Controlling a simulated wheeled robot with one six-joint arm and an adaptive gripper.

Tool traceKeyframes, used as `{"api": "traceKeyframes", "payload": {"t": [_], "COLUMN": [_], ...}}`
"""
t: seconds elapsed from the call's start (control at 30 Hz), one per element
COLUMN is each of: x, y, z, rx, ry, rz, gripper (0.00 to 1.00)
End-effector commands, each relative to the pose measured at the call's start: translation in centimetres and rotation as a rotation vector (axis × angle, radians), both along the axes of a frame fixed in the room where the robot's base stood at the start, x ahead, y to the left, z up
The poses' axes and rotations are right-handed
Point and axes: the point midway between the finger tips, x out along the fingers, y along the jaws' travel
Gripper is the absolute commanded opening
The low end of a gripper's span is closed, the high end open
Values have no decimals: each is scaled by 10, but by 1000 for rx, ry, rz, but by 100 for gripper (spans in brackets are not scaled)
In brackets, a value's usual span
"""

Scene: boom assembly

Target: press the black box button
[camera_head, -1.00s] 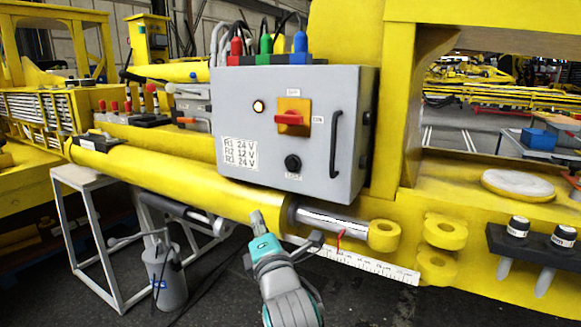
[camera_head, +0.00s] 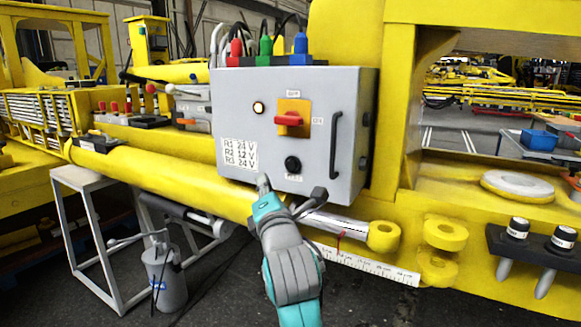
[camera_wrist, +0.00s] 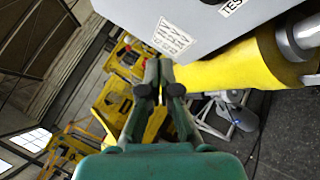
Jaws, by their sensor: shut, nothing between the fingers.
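The grey control box (camera_head: 235,112) is mounted on the yellow boom. The black round button (camera_head: 292,164) is low on its front face, below the red and yellow rotary switch (camera_head: 292,118). My gripper (camera_head: 263,181) is in front of the box's lower edge, left of and a little below the black button. In the wrist view my gripper (camera_wrist: 159,65) has its fingers together and empty. The box's underside corner and label (camera_wrist: 172,38) show above the fingers there.
A lit round lamp (camera_head: 258,107) and a black handle (camera_head: 335,145) are on the box front. A yellow cylinder (camera_head: 190,189) with a steel rod runs below the box. A white ruler (camera_head: 365,263) lies under the rod. A grey stand (camera_head: 92,240) is at left.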

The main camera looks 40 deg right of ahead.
Motion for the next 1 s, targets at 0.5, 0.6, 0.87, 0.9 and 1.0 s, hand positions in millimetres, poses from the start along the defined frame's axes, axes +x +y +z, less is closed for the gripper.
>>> {"api": "traceKeyframes", "payload": {"t": [0.5, 0.6, 0.87, 0.9, 1.0], "x": [21, 24, 27, 27, 27], "y": [-58, -67, -77, -77, -77], "z": [0, 0, 0, 0, 0], "rx": [0, 0, 0, 0, 0], "ry": [0, 0, -1, -1, -1], "rz": [-2, -2, -1, -1, -1], "gripper": [0, 0, 0, 0, 0]}}
